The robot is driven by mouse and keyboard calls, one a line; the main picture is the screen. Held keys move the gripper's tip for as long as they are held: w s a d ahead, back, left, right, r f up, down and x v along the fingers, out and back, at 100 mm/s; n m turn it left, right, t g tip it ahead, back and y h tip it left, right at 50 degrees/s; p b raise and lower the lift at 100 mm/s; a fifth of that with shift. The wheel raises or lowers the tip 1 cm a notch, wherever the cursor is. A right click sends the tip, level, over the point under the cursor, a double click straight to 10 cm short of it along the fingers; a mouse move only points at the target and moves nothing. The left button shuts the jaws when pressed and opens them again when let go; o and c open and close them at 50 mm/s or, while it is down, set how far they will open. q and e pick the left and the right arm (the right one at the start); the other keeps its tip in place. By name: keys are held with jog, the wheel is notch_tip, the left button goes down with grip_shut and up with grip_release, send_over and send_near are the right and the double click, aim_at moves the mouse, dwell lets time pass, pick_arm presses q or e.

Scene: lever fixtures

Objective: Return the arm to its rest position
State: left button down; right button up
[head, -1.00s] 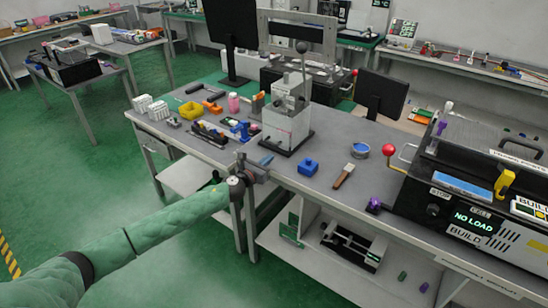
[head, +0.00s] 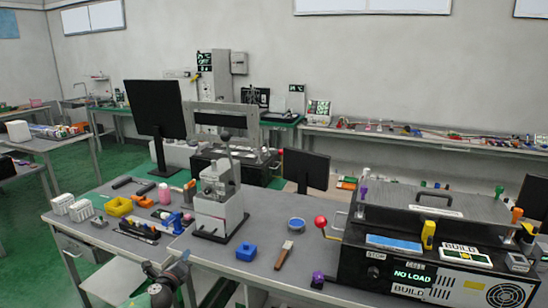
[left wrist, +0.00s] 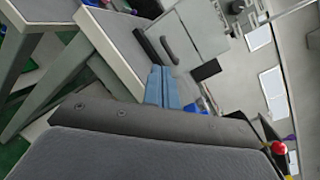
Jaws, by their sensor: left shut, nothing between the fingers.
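My left gripper (head: 181,266) is at the near edge of the bench, at the bottom left of the head view. Its blue-grey fingers also show in the left wrist view (left wrist: 160,86), shut with nothing between them. It touches no fixture that I can see. Most of my left arm is out of the head view. The grey lever fixture (head: 217,212) stands on the bench beyond the gripper, its black-knobbed lever (head: 226,140) upright. A black machine (head: 390,262) reading "NO LOAD" stands at the right, with a red-ball lever (head: 320,221). My right gripper is not in view.
The bench (head: 225,258) has a blue block (head: 246,252), a brush-like tool (head: 284,254) and a round blue-rimmed dish (head: 296,224) right of the fixture. A yellow bin (head: 119,206) and white racks (head: 80,211) lie left. Monitors stand behind.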

pick_arm(q)
jog(key=a+r+n+g+y, duration=0.1)
jog(key=a+n+y, duration=0.3)
jog(key=n, duration=0.5)
jog(key=s+d+f+n+g, duration=0.3)
jog(key=s+f+n, duration=0.2)
jog(key=s+f, duration=0.3)
jog(key=s+d+f+n+g+h, duration=0.1)
jog(key=s+d+f+n+g, duration=0.4)
jog(key=f, duration=0.5)
jog(key=s+d+f+n+g, duration=0.2)
jog(key=s+f+n, duration=0.3)
jog(key=s+f, duration=0.35)
jog(key=s+d+f+n+g, duration=0.1)
jog(key=s+d+f, duration=0.2)
jog(key=s+f, duration=0.3)
jog(key=s+d+f+n+g+h, duration=0.1)
jog(key=s+f, duration=0.5)
jog(key=s, duration=1)
jog(key=s+d+f+g+h, duration=0.1)
jog(key=s+d+f+g, duration=0.2)
jog(key=s, duration=0.8)
notch_tip(320, 180, down, 4)
jog(key=shift+d+r+n, duration=0.25)
jog(key=shift+d+n, duration=0.15)
jog(key=shift+d, duration=0.65)
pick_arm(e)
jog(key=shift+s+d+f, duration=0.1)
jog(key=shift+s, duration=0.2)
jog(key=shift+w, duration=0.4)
